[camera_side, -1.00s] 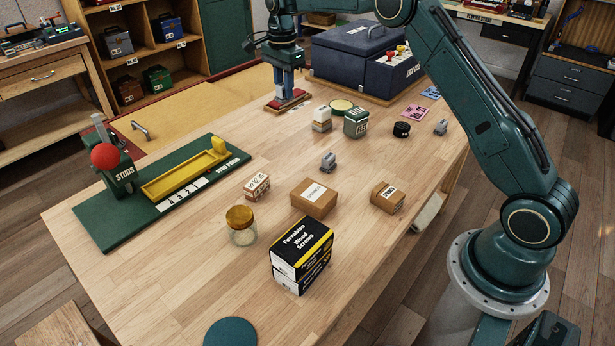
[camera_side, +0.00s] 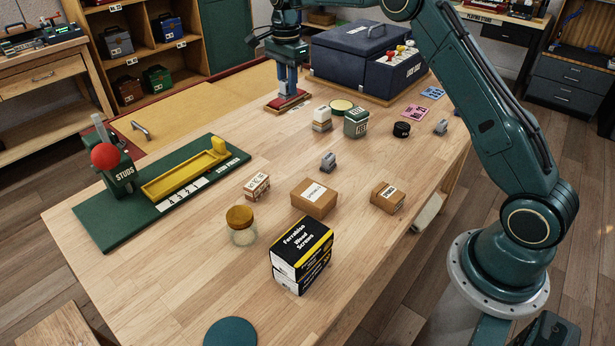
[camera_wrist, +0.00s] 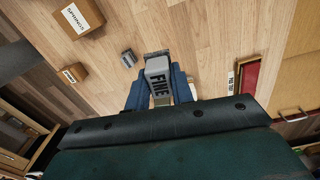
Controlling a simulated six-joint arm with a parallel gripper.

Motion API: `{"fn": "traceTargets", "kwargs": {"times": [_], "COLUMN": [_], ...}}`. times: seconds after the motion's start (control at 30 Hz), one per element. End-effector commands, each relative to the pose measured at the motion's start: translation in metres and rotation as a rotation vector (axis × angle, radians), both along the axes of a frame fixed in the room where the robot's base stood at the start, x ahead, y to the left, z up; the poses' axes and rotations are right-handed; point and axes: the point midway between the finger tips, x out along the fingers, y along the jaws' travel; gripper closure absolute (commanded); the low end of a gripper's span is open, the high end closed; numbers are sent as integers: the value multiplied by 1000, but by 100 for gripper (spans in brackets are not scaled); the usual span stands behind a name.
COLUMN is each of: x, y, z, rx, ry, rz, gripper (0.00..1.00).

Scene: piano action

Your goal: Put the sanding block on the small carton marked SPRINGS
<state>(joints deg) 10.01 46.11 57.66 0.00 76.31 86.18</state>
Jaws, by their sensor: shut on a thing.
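My gripper (camera_side: 287,92) is over the far part of the bench in the side view, at the red-edged tray. In the wrist view, my gripper (camera_wrist: 158,85) has its blue fingers shut on a pale grey sanding block (camera_wrist: 159,82) marked FINE. In the side view the block is hard to make out between the fingers. The cardboard carton whose label seems to read SPRINGS (camera_side: 314,198) stands mid-bench, nearer the side camera. It also shows at the top left of the wrist view (camera_wrist: 79,17). Its top is bare.
A smaller carton (camera_side: 387,197), a grey part (camera_side: 328,161) and a small printed box (camera_side: 257,186) stand around the carton. A black screw box (camera_side: 301,255) and a jar (camera_side: 241,226) are nearer. A white-and-brown block (camera_side: 321,118) and green tin (camera_side: 356,122) stand near my gripper.

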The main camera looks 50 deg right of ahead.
Motion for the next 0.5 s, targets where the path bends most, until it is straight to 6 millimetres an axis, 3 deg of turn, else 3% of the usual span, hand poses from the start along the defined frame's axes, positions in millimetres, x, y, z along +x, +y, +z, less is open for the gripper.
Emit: {"fn": "traceTargets", "kwargs": {"times": [0.27, 0.5], "x": [-35, -80], "y": [-13, -24], "z": [20, 36], "rx": [0, 0], "ry": [-2, -2], "rz": [13, 30], "gripper": [100, 100]}}
